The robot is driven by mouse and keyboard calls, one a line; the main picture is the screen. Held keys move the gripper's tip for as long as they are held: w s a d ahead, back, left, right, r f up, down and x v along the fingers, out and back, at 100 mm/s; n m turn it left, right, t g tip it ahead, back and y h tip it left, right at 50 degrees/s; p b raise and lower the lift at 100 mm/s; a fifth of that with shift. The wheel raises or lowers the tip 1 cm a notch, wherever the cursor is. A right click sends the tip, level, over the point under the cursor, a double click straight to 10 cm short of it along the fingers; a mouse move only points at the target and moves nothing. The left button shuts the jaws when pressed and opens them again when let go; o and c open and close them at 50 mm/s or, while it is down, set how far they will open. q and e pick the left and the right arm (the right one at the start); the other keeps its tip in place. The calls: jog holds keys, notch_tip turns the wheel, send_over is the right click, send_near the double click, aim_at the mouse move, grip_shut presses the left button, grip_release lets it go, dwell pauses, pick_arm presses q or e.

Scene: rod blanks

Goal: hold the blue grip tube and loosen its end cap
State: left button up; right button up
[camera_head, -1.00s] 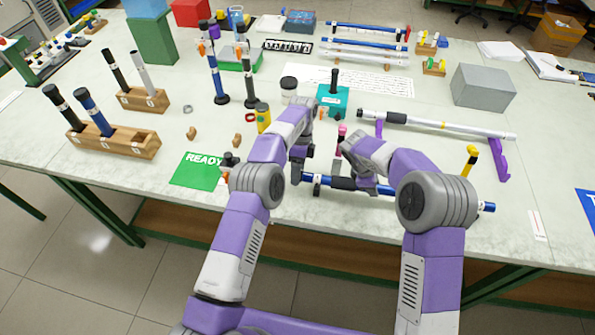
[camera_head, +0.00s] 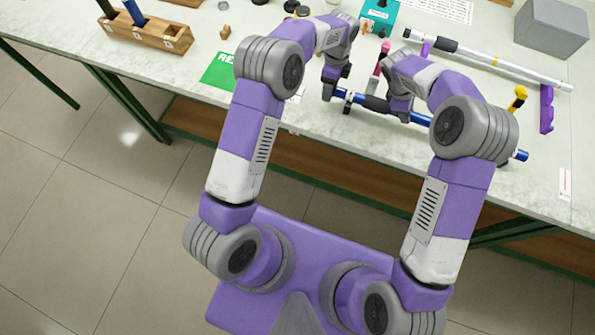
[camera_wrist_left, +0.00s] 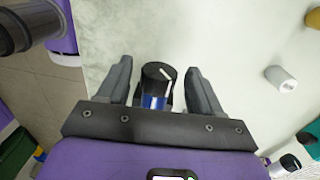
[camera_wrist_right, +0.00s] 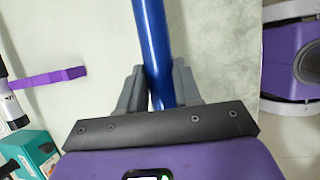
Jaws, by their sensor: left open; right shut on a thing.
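The blue grip tube (camera_head: 420,119) lies slanting along the table's front edge, with a black grip section (camera_head: 376,104). My right gripper (camera_head: 400,110) is shut on the tube beside the black section. In the right wrist view the blue tube (camera_wrist_right: 153,50) runs between the fingers. My left gripper (camera_head: 338,98) is at the tube's left end. In the left wrist view the black end cap (camera_wrist_left: 158,72) with a white mark sits between the open fingers, with gaps on both sides. Blue tube shows just below the cap.
A silver rod (camera_head: 500,62) rests on purple stands (camera_head: 546,108) behind the tube. A green card (camera_head: 218,72) lies to the left. A wooden rack (camera_head: 150,32) is farther left.

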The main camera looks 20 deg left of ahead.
pick_arm(q)
jog(key=shift+s+t, duration=0.2)
jog(key=shift+t, duration=0.8)
jog(key=shift+s+t, duration=0.2)
jog(key=shift+t, duration=0.8)
jog(key=v, duration=1.1)
jog(key=s+a+f+n+g, duration=0.1)
jog(key=s+a+f+n, duration=0.25)
jog(key=a, duration=0.35)
jog(key=s+a+f+n+g+y, duration=0.1)
jog(key=s+a+f+n+g, duration=0.1)
jog(key=s+a+f+n, duration=0.3)
jog(key=s+a+f+n+g, duration=0.1)
jog(key=s+a+n, duration=0.2)
jog(key=a, duration=0.5)
jog(key=s+d+f+n+h, duration=0.2)
jog(key=s+d+f, duration=0.4)
jog(key=d+f, duration=0.3)
jog(key=s+d+f+n+t+h, duration=0.1)
jog(key=s+d+f+n+h, duration=0.1)
jog(key=s+d+f+n, duration=0.3)
jog(key=s+d+f, duration=0.1)
jog(key=d+f, duration=0.3)
jog(key=d, duration=0.2)
jog(key=shift+f+h, duration=0.15)
jog(key=shift+h, duration=0.15)
jog(key=shift+n, duration=0.25)
